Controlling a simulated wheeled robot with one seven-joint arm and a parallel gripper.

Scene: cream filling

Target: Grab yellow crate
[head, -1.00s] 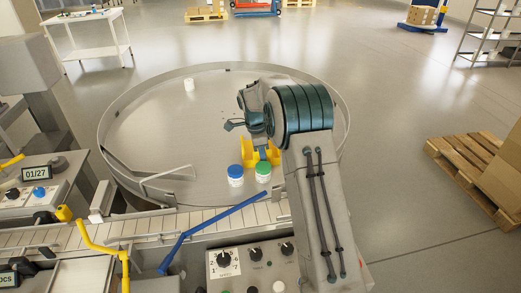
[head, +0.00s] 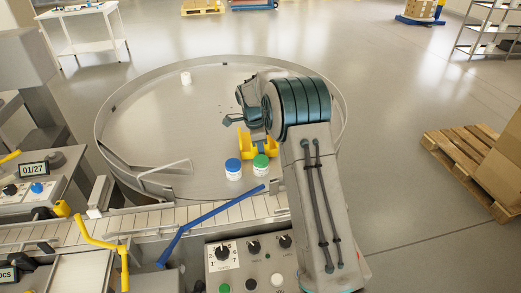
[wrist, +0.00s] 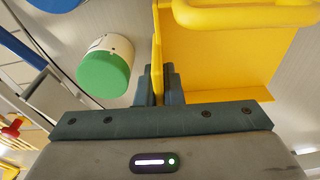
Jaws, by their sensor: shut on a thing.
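The yellow crate (head: 246,146) stands on the round turntable (head: 150,120), partly hidden behind my arm in the head view. In the wrist view the yellow crate (wrist: 215,62) fills the upper right, with its rounded handle at the top. My gripper (wrist: 158,85) is shut on the crate's thin left wall, one finger on each side of it. In the head view my fingers are hidden by the arm. A jar with a green lid (head: 261,163) and a jar with a blue lid (head: 233,167) stand just in front of the crate.
The green-lidded jar (wrist: 105,68) is close to the left of my fingers in the wrist view. A white jar (head: 186,78) stands at the turntable's far side. A blue bar (head: 210,222) crosses the conveyor (head: 60,232) in front. A wooden pallet (head: 462,165) is on the floor at right.

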